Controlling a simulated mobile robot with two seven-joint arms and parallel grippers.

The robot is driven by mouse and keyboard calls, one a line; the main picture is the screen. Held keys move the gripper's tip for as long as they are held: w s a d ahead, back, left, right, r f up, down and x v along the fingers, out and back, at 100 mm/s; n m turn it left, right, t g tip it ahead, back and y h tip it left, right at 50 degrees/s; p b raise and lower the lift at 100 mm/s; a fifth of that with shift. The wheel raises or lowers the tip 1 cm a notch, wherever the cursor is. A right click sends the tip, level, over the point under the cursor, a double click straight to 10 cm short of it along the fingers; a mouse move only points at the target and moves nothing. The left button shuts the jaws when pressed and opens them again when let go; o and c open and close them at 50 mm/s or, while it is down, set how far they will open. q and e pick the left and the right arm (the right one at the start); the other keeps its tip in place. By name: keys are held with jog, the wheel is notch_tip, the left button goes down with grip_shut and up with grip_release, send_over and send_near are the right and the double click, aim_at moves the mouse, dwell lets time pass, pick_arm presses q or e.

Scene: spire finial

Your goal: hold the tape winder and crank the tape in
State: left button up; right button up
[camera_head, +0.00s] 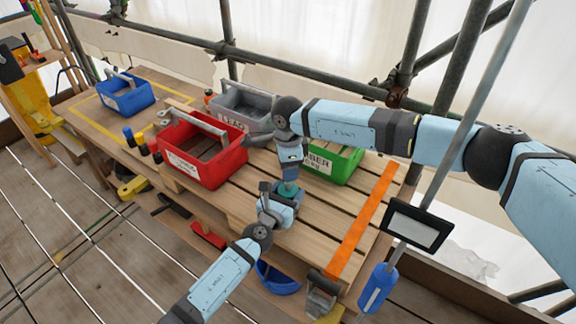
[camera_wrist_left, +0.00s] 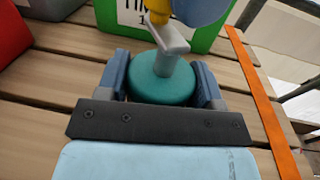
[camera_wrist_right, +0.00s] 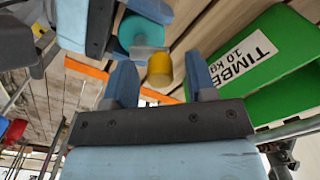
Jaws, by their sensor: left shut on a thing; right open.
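The tape winder is a round teal case (camera_wrist_left: 160,88) with a grey crank arm (camera_wrist_left: 168,42) and a yellow knob (camera_wrist_left: 158,10). My left gripper (camera_head: 279,198) is shut on the case, one finger on each side. In the right wrist view the case (camera_wrist_right: 127,32) is partly hidden by the left gripper and crank. My right gripper (camera_wrist_right: 160,75) is open above the winder. The yellow knob (camera_wrist_right: 160,70) shows between its fingertips; I cannot tell whether they touch it. In the head view the arms mostly hide the crank.
A flat orange strip (camera_head: 362,225) crosses the slatted bench to the right. A green timber crate (camera_head: 337,165) stands close behind the winder. A red crate (camera_head: 203,160) is left, a grey crate (camera_head: 240,100) behind, a blue crate (camera_head: 126,93) far left. Scaffold poles border the bench.

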notch_tip(320, 180, up, 12)
dwell(0.5)
dwell(0.4)
pick_arm(q)
jog(key=o, duration=1.1)
jog(key=shift+s, duration=0.1)
